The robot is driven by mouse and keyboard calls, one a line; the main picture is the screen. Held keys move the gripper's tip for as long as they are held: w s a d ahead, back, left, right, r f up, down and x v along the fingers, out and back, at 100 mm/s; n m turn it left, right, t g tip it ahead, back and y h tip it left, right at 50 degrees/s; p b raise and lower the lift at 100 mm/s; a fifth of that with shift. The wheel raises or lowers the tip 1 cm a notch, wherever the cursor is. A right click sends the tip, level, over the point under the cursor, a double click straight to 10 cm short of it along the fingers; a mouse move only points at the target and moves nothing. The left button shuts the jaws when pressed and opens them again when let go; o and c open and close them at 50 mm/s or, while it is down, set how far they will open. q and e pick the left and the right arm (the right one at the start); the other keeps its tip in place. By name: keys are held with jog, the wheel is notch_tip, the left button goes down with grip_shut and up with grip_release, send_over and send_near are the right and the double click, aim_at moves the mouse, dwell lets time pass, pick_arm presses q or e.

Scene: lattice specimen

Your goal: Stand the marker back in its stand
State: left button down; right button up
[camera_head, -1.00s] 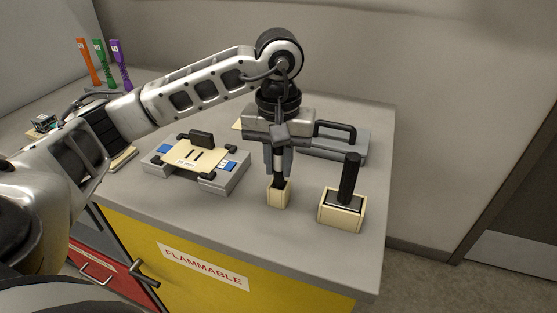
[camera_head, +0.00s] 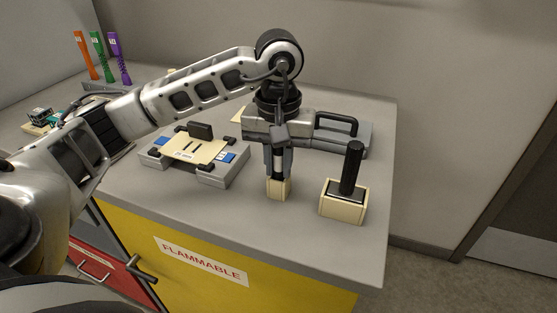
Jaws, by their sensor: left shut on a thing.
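The marker (camera_head: 279,174) is upright between the fingers of my left gripper (camera_head: 278,170), which is shut on it. Only a short length of it shows, with a dark lower part. The stand is a small cream block (camera_head: 279,190) on the grey worktop, directly below the gripper. The marker's lower end is at the stand's top and its tip is hidden, apparently inside the opening. The fingertips are very close to the stand's top; I cannot tell if they touch it. My right gripper is not in view.
A cream box (camera_head: 343,208) with an upright black handle (camera_head: 351,168) stands to the right. A grey fixture with a cream plate (camera_head: 194,148) lies left. A grey case (camera_head: 345,140) with a black handle is behind. The worktop's front edge (camera_head: 270,239) is near.

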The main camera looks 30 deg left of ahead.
pick_arm(q)
jog(key=shift+f, duration=0.25)
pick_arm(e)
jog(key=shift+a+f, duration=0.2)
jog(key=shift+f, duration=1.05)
pick_arm(q)
jog(key=c, duration=0.8)
grip_release()
jog(key=shift+o, duration=0.2)
jog(key=shift+r+p, duration=1.65)
jog(key=shift+r, duration=0.9)
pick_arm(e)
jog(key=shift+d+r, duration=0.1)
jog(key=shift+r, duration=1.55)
pick_arm(q)
notch_tip(320, 180, up, 16)
jog(key=p, duration=0.3)
jog(key=shift+p, duration=0.3)
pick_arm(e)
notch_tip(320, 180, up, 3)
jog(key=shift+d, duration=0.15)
